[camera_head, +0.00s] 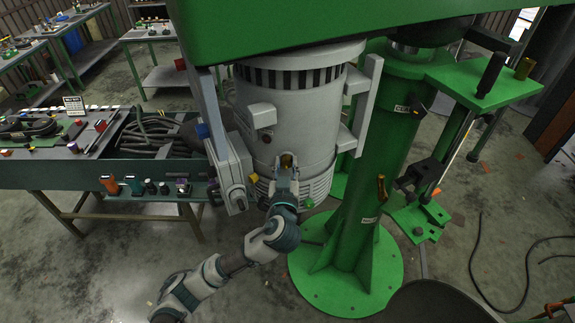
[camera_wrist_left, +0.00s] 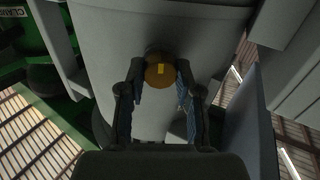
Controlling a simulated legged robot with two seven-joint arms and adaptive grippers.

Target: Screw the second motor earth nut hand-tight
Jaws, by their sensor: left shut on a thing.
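The grey motor (camera_head: 290,115) hangs under the green machine head. My left gripper (camera_head: 286,168) reaches up to the lower front of the motor. It is shut on a small brass-coloured nut (camera_head: 286,160) at the motor's face. In the left wrist view the round nut (camera_wrist_left: 159,76) sits between the two fingertips of the gripper (camera_wrist_left: 159,82), against the grey motor housing (camera_wrist_left: 110,40). A small yellow mark shows on the nut. The stud behind the nut is hidden. My right gripper is not in view.
A grey box (camera_head: 228,172) with a yellow part sits on the motor's left side, close to my left gripper. The green column (camera_head: 360,200) stands at the right. A bench (camera_head: 120,169) with cables and tools stands at the left.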

